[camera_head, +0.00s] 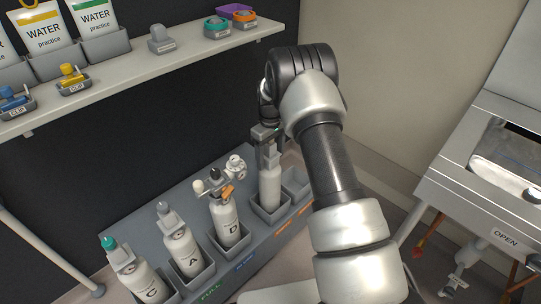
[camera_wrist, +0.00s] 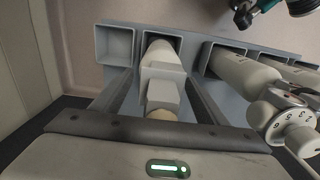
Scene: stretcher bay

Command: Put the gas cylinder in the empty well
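A pale gas cylinder (camera_head: 271,187) with a square grey valve top stands in a well of the grey rack (camera_head: 146,226). It also shows in the wrist view (camera_wrist: 161,56). My gripper (camera_head: 268,145) is over its top. In the wrist view my gripper's fingers (camera_wrist: 158,90) are spread on either side of the valve block, with a gap on both sides. An empty well (camera_wrist: 115,43) is just left of this cylinder in the wrist view, and at the rack's right end in the head view (camera_head: 297,182), partly hidden by my arm.
Cylinders marked D (camera_head: 226,220), A (camera_head: 184,250) and C (camera_head: 138,277) stand in other wells; D carries a regulator (camera_head: 216,183). A shelf (camera_head: 150,75) with water bags and clips is above. A stretcher (camera_head: 455,165) is at right.

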